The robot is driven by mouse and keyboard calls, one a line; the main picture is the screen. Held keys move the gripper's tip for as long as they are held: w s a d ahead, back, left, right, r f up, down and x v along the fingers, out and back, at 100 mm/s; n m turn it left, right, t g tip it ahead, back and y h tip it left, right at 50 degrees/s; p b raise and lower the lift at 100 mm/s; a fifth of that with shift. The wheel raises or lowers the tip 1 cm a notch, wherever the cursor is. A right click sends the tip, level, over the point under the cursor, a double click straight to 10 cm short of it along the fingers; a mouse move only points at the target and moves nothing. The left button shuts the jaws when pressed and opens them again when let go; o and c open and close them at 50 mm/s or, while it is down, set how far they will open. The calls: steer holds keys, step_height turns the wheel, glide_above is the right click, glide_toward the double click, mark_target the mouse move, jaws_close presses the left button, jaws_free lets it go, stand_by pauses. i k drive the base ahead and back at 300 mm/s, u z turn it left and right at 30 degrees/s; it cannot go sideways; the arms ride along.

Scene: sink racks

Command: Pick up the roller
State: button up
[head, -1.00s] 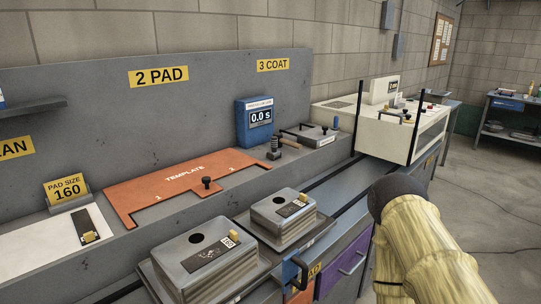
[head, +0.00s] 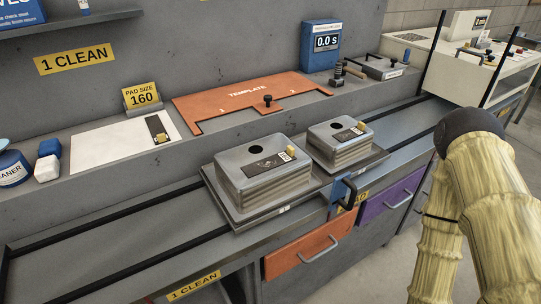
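My arm, in a tan sleeve with a dark rounded joint, shows at the right edge. My gripper is out of view.
The blue timer (head: 321,45) reads 0.0 s. The orange template (head: 225,104) lies on the ledge. A white machine (head: 450,65) stands at the right, near my arm.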

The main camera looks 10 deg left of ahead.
mark_target(336, 81)
steer(key=z, duration=1.9)
steer(key=i, duration=1.1)
steer(key=u, duration=2.65)
